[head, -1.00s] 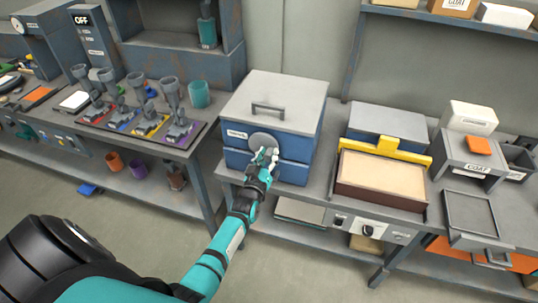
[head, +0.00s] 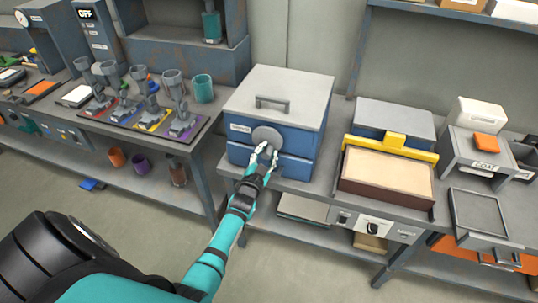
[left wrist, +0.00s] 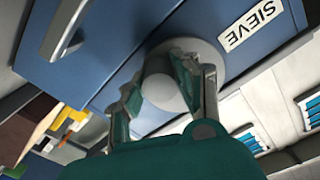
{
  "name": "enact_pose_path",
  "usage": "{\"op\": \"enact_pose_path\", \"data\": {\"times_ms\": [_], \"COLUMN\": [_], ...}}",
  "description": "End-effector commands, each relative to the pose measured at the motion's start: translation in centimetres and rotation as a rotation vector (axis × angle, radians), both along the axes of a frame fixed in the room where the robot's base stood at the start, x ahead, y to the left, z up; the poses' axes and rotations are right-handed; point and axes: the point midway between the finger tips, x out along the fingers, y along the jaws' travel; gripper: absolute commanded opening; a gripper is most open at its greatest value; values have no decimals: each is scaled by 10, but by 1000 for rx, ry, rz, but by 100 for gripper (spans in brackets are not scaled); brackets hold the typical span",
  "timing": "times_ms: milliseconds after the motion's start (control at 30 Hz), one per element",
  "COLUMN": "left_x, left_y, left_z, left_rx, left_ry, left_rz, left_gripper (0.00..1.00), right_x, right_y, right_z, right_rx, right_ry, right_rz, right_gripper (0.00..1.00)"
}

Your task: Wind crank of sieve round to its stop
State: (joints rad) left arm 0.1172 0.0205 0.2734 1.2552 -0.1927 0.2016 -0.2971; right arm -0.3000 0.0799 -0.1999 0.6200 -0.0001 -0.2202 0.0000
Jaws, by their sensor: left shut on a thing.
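The sieve (head: 270,105) is a blue box with a grey lid and a lid handle, standing on the middle bench. Its label reads SIEVE in the left wrist view (left wrist: 250,25). Its crank (head: 267,134) is a round grey disc on the front face with a pale round knob (left wrist: 160,84) standing off it. My left gripper (head: 265,155) is at the lower part of the disc. In the left wrist view its fingers (left wrist: 165,90) are closed on either side of the knob. The fingers hide part of the disc. My right gripper is out of view.
A brown tray (head: 386,195) with a pale fill and a yellow bar stands right of the sieve. A grey stand marked COAT (head: 460,160) is farther right. At left, a bench holds several grey funnel-topped pieces and a teal cup (head: 203,88).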

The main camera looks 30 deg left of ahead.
Motion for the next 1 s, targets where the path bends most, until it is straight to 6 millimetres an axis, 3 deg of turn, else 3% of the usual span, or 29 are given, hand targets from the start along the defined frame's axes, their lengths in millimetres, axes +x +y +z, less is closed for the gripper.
{"op": "enact_pose_path", "data": {"times_ms": [433,1000], "left_x": [-3,-4], "left_y": [8,10], "left_z": [-6,-6], "left_rx": [263,318], "left_ry": [71,85], "left_rz": [0,0], "left_gripper": [0,0], "right_x": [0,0], "right_y": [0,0], "right_z": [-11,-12], "right_rx": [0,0], "right_ry": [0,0], "right_rz": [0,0], "right_gripper": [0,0]}}
